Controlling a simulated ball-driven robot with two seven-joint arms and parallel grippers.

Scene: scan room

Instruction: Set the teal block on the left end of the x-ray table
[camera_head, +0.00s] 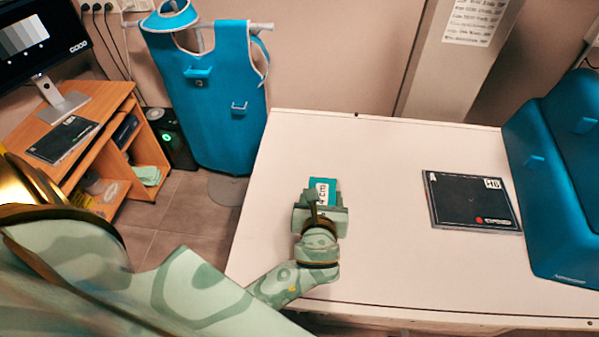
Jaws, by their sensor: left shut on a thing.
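The teal block (323,184) has a white label on it and shows just beyond my left gripper (321,200), over the left part of the white x-ray table (390,150). My left gripper is shut on the block, and its jaws hide the block's near part. I cannot tell whether the block touches the table top. My left arm reaches in from the lower left across the table's near left corner. My right gripper is not in view.
A black flat panel (472,201) lies on the table right of the block. A blue padded object (553,180) stands at the right end. A blue apron (207,95) hangs behind the left edge. A wooden desk (85,145) stands at the left. The table around the block is clear.

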